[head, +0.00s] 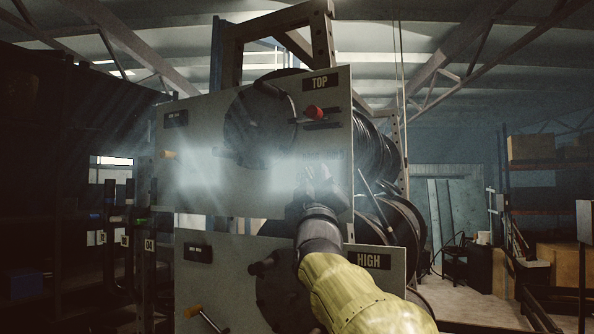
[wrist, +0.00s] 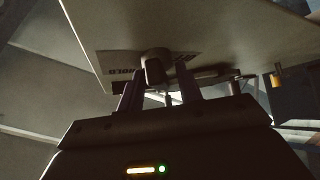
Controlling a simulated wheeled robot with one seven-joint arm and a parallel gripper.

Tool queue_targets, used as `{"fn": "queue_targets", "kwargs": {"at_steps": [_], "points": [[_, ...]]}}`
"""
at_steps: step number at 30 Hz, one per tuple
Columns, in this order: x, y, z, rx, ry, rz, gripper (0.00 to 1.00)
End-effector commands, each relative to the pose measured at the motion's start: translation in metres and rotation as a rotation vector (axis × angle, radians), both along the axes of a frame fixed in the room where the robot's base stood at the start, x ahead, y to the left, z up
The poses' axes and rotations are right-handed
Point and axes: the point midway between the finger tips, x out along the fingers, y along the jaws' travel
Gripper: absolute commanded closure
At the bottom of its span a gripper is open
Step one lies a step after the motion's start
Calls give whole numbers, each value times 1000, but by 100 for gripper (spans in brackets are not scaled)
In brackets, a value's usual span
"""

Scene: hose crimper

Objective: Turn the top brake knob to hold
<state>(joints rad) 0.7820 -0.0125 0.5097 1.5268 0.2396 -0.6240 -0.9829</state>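The upper panel (head: 200,125) carries a TOP plate (head: 320,83). In the head view my gripper (head: 319,178) is at the lower right of the upper panel, just below faint lettering, and the knob cannot be made out there.
A red handle (head: 314,112) sits below the TOP plate, beside a large dark disc (head: 260,118). A yellow knob (head: 168,154) is at the panel's left. A lower panel (head: 225,260) bears a HIGH plate (head: 375,261). Hose reels (head: 375,150) stand behind the panels. Shelving is at right.

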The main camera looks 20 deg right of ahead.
Motion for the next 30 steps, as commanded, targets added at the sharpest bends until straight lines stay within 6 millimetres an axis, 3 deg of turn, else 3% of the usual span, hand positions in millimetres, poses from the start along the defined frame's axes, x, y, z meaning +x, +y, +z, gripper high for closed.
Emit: {"fn": "queue_targets", "kwargs": {"at_steps": [9, 14, 30], "points": [[2, -1, 1, 0, 0, 0, 65], [2, -1, 1, 0, 0, 0, 94], [3, 0, -1, 65, -82, 4, 94]]}}
